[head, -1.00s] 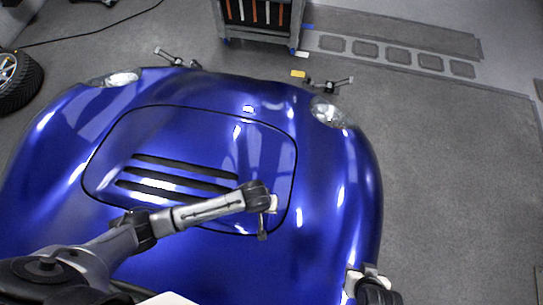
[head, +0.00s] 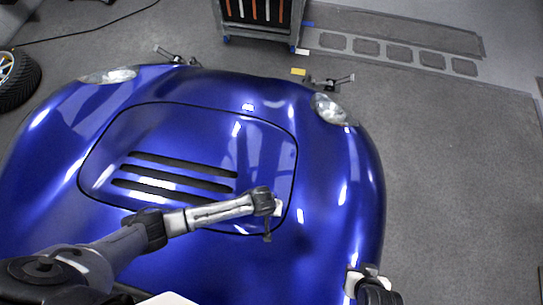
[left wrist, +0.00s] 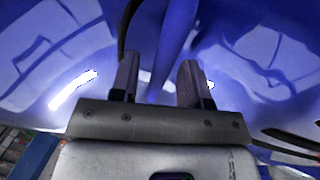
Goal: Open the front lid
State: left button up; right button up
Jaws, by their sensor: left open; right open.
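The front lid (head: 190,130) is a glossy blue panel with dark slots, outlined by a dark seam on the blue car body (head: 335,200). It looks shut and flush with the body. My left arm reaches over the lid's near part. My left gripper (head: 267,232) points down at the lid's near right corner, partly hidden by its wrist. In the left wrist view my left gripper (left wrist: 157,80) has its two fingers apart over shiny blue bodywork, with nothing clearly between them. My right gripper (head: 366,274) is low at the right, by the car's side, open.
A tool cart (head: 262,20) stands beyond the car. Two stands or arms (head: 178,57) (head: 330,82) are near the car's far end. A wheel (head: 15,80) is at the far left. The grey floor at the right is clear.

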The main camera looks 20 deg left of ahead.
pick_arm(q)
grip_shut()
dwell(0.3)
jog(key=shift+r, duration=0.1)
jog(key=shift+g, duration=0.8)
jog(key=p+v, duration=0.2)
jog(key=w+d+p+v, duration=0.1)
jog(key=p+v, duration=0.4)
jog(key=p, duration=0.1)
jog(key=shift+w+r, duration=0.25)
jog(key=shift+r, duration=0.2)
jog(key=w+a+r+g+h+p, duration=0.1)
jog(key=w+r+g+p, duration=0.4)
jog(key=w+r, duration=0.6)
jog(key=shift+w+a+r+n+p, duration=0.2)
jog(key=shift+a+r+n+p, duration=0.25)
jog(key=shift+r+p, duration=1.15)
jog(key=shift+a+r+b, duration=0.1)
jog(key=shift+r+b, duration=0.45)
jog(key=shift+b, duration=0.05)
